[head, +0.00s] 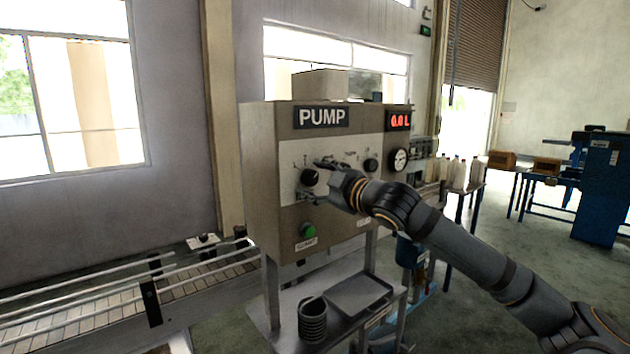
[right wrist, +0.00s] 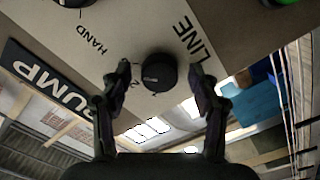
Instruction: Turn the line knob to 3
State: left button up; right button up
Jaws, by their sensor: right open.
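The black line knob (head: 310,177) is on the left of the pump's light control plate. In the right wrist view, the knob (right wrist: 159,72) sits beside the printed word LINE, with a 2 visible on its dial; other dial marks are hidden or unclear. My right gripper (head: 318,180) is open, its fingertips on either side of the knob. In the right wrist view, the gripper (right wrist: 160,82) has a gap between each finger and the knob. The knob's pointer direction is not readable. My left gripper is out of view.
Below stand a tray (head: 358,293) and a coiled item (head: 312,318). A conveyor (head: 110,305) runs left.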

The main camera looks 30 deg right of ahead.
aim_at(305, 148)
jog(key=shift+r, duration=0.15)
jog(key=r, duration=0.4)
jog(key=w+r, duration=0.1)
jog(key=r, duration=0.1)
jog(key=shift+r, duration=0.15)
jog(key=r, duration=0.1)
jog(key=s+r, duration=0.1)
jog(key=shift+s+a+r, duration=0.15)
jog(key=shift+r, duration=0.25)
jog(key=shift+s+r, duration=0.15)
jog(key=shift+r, duration=0.15)
jog(key=shift+w+d+f, duration=0.1)
jog(key=shift+w+d, duration=0.1)
jog(key=shift+w, duration=0.25)
jog(key=shift+s, duration=0.25)
jog(key=shift+w, duration=0.1)
